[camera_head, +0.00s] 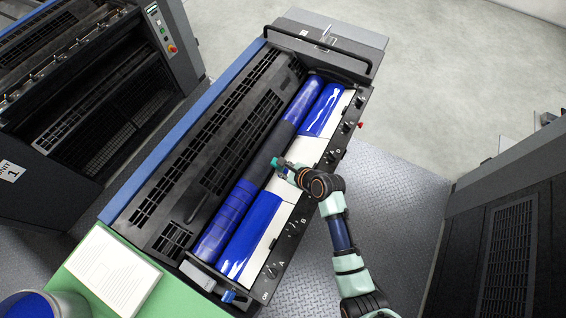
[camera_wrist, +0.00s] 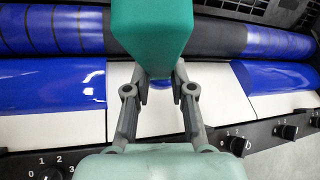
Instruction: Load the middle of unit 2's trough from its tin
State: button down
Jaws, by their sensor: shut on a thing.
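My gripper (camera_head: 286,170) is over the middle of the trough (camera_head: 306,152), shut on a green handle. The green handle (camera_wrist: 150,35) fills the top centre of the wrist view and hides what is under it. The trough's middle is white and bare on both sides of the gripper. Blue ink lies at its upper end (camera_head: 323,108) and lower end (camera_head: 250,235). A small blue patch (camera_wrist: 161,84) shows between my fingers; I cannot tell whether it is on the tool or in the trough. A tin with blue inside (camera_head: 40,306) is cut off at the lower left.
The roller beside the trough is blue at both ends and dark in the middle (camera_head: 268,158). Black knobs (camera_head: 270,270) line the trough's outer edge. A black rail (camera_head: 318,55) crosses the far end. A paper sheet (camera_head: 112,268) lies on the green top.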

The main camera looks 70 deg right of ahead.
jog(key=s+d+f+b, duration=0.2)
jog(key=d+b, duration=0.3)
jog(key=d, duration=1)
jog(key=shift+s+f+b, duration=0.15)
jog(key=shift+f+b, duration=0.15)
jog(key=shift+f, duration=0.25)
jog(key=shift+f+b, duration=0.35)
jog(key=shift+f, duration=0.3)
dwell(0.7)
notch_tip(320, 180, up, 11)
jog(key=p, duration=1.1)
jog(key=shift+f, duration=0.2)
